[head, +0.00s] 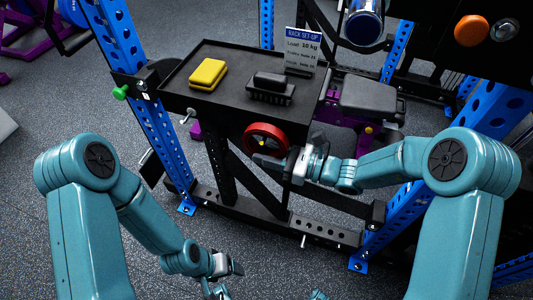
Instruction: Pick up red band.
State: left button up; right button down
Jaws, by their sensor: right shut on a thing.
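The red band (250,132) is a thick red ring in front of the black tray's front edge. My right gripper (268,160) reaches in from the right and is shut on the band's lower part. The band hangs clear of the floor, and the fingers hide part of its lower rim. My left gripper (222,283) is low at the bottom edge of the view, away from the band. It is partly cut off by the frame, so its opening is unclear.
A blue upright (160,125) is left, a padded bench (367,97) right.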

jog(key=s+a, duration=0.2)
jog(key=s, duration=0.6)
jog(key=s+a+p, duration=0.1)
jog(key=s+a, duration=0.2)
jog(key=s, duration=0.6)
jog(key=shift+a, duration=0.3)
